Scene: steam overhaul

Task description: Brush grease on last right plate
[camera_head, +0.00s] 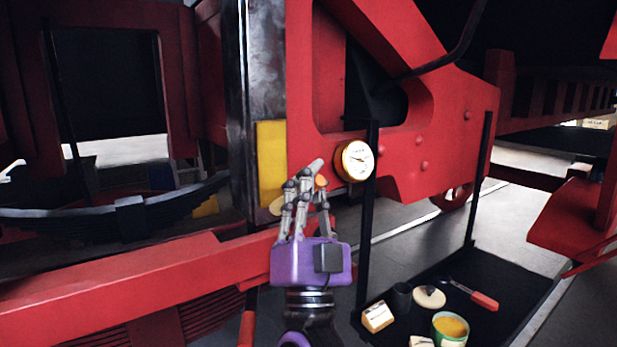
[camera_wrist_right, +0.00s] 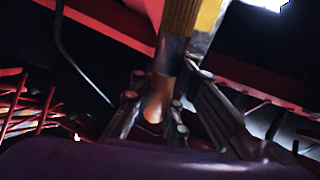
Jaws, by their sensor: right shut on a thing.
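My right gripper (camera_head: 305,185), with a purple palm and grey jointed fingers, is raised in front of the red frame. It is shut on a brush (camera_wrist_right: 157,98) whose wooden handle, metal ferrule and brown bristles show in the right wrist view. In the head view my fingers hide most of the brush. A yellow plate (camera_head: 269,150) stands upright just beyond my fingertips, beside a dark metal post. The plate also shows in the right wrist view (camera_wrist_right: 209,15), close to the bristles; I cannot tell whether they touch. An open tin of yellow grease (camera_head: 450,328) stands below right. My left gripper is not in view.
A round gauge (camera_head: 355,160) sits right of my fingers. A dark tray (camera_head: 511,275) holds a lid, a red-handled tool (camera_head: 480,299), a dark cup (camera_head: 402,296) and small blocks. A red beam (camera_head: 130,270) crosses low left. A thin black post (camera_head: 368,220) stands close by.

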